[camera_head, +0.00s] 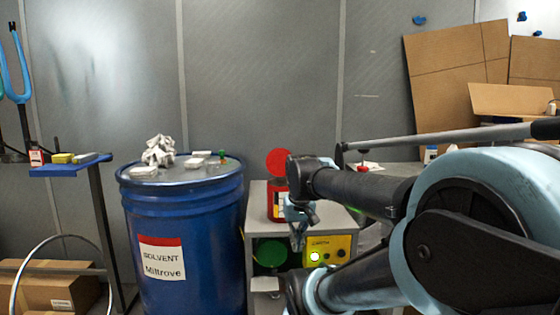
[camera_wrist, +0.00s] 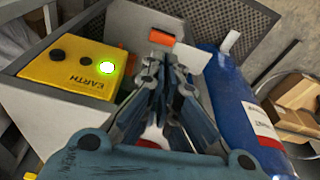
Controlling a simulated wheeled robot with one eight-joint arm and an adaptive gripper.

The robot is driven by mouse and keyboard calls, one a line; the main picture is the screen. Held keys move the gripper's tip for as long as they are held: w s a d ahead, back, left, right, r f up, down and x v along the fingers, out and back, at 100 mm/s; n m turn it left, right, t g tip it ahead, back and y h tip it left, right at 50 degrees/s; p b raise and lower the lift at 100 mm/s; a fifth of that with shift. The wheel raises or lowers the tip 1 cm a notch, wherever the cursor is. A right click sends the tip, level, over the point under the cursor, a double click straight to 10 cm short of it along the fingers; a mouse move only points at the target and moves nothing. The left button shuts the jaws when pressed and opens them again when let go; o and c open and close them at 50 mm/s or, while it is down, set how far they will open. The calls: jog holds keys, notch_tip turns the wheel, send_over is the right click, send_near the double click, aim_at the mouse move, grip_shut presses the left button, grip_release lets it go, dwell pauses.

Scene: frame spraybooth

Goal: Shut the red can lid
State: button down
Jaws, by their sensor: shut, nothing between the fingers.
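The red can (camera_head: 275,203) stands on the grey cabinet in the head view, partly hidden behind my wrist and gripper. Its round red lid (camera_head: 279,162) stands up, open, above the can's top. My gripper (camera_head: 298,238) is shut and empty, pointing down in front of the cabinet, just right of the can in the picture. The wrist view shows its fingers (camera_wrist: 165,68) closed together over the cabinet area. I cannot make out the can's opening or lid clearly there. Whether the gripper touches the can cannot be told.
The yellow EARTH box (camera_head: 327,250) with a lit green button sits below the cabinet top (camera_head: 337,217). A green disc (camera_head: 270,253) is beside it. A blue solvent drum (camera_head: 180,235) stands left, bearing small items. Cardboard (camera_head: 455,65) leans at the back right.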

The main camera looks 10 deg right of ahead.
jog(key=w+r+m, duration=0.1)
jog(key=w+r, duration=1.8)
jog(key=r, duration=0.1)
notch_tip(320, 180, up, 11)
send_over(280, 162)
jog(key=w+d, duration=0.2)
jog(key=w, duration=0.7)
notch_tip(280, 162, down, 10)
jog(key=w, duration=0.2)
jog(key=shift+m+g, duration=0.3)
jog(key=shift+m, duration=0.1)
jog(key=shift+s+a+r, duration=0.15)
jog(key=shift+s, duration=0.55)
jog(key=shift+s+a+r, duration=0.1)
jog(key=shift+s+a, duration=0.05)
jog(key=shift+s, duration=0.6)
jog(key=shift+s+a+r, duration=0.15)
jog(key=shift+s, duration=0.55)
jog(key=shift+s+r, duration=0.25)
jog(key=shift+s, duration=0.1)
